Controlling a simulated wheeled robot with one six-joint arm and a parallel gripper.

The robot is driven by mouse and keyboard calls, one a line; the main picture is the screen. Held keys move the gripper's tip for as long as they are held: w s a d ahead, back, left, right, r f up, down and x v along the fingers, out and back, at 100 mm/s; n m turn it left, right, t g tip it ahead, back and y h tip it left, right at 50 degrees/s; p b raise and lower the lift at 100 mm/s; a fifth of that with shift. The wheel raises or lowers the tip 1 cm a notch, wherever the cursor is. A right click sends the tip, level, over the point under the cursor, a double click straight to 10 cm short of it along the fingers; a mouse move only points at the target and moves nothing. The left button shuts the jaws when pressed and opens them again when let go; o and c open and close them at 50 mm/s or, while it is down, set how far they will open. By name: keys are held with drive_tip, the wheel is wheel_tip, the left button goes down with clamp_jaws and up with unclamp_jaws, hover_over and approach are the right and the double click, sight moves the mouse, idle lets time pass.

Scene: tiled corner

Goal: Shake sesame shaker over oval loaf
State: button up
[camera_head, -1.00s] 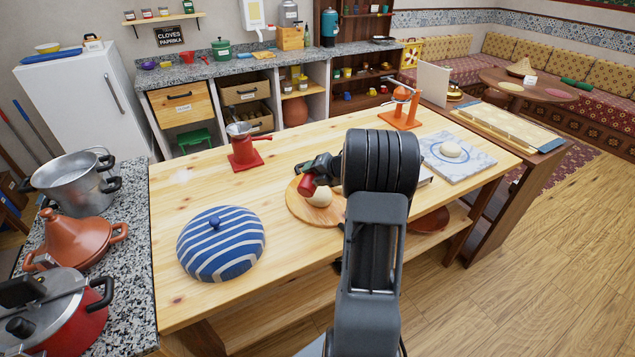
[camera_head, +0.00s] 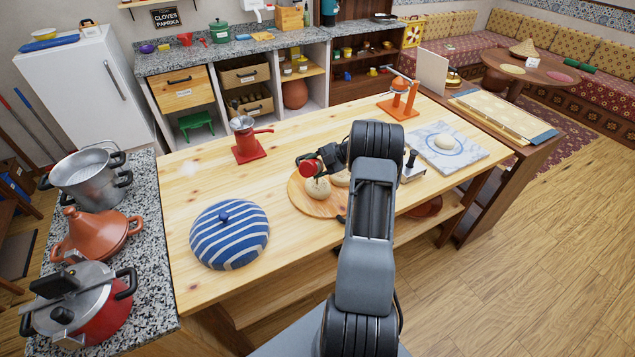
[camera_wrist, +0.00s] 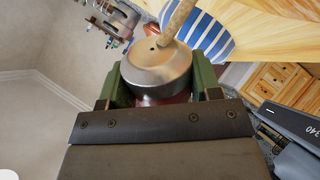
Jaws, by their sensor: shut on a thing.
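My gripper (camera_head: 318,166) is shut on the sesame shaker (camera_head: 308,169), whose red part shows above the back left of a round wooden board (camera_head: 318,208). In the wrist view, the shaker's metal cap (camera_wrist: 157,68) with a dark hole sits between the green fingers of my gripper (camera_wrist: 158,85). The shaker looks tipped over. Two pale loaves lie on the board: a rounded one (camera_head: 317,188) just below the shaker, and another (camera_head: 341,179) partly hidden by my arm. I cannot tell which is the oval loaf. A tan strip beside the cap is unclear.
A blue-striped dome cover (camera_head: 229,235) stands left of the board. A marble slab (camera_head: 462,157) with a round dough piece (camera_head: 444,141) and an orange stand (camera_head: 398,107) are to the right. The table's left middle is clear.

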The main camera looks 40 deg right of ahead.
drive_tip(key=shift+a+r, duration=0.1)
drive_tip(key=shift+r, duration=0.05)
wheel_tip(320, 180, down, 4)
drive_tip(key=b, duration=0.2)
drive_tip(key=shift+f+b, duration=0.2)
drive_tip(key=shift+b, duration=0.15)
drive_tip(key=shift+r, duration=0.2)
drive_tip(key=shift+r+p, duration=1.4)
drive_tip(key=shift+r, duration=0.65)
